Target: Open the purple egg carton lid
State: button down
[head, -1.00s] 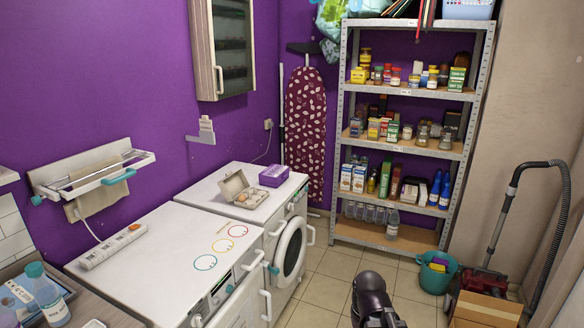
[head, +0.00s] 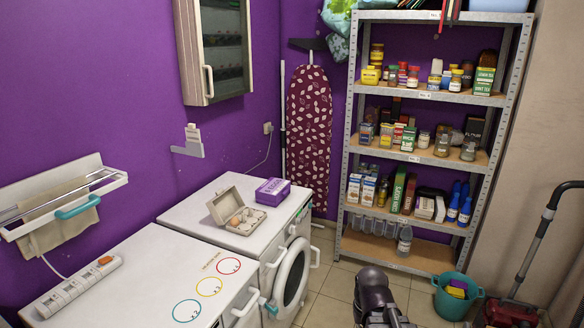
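The purple egg carton (head: 272,192) sits on top of the white washing machine, towards its far right corner, beside the wall. Its lid looks shut. A dark part of my arm shows at the bottom edge of the picture, in front of the floor and well apart from the carton. The fingers of my gripper do not show.
An open grey egg carton (head: 238,214) with eggs stands just left of the purple one. A nearer white appliance (head: 140,285) carries a power strip (head: 80,287). A wall cabinet (head: 214,50) hangs above. A loaded shelf (head: 395,262) stands behind; a teal bucket (head: 455,303) is at right.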

aim_at(273, 189)
jog(key=i, duration=1.25)
jog(key=z, duration=0.1)
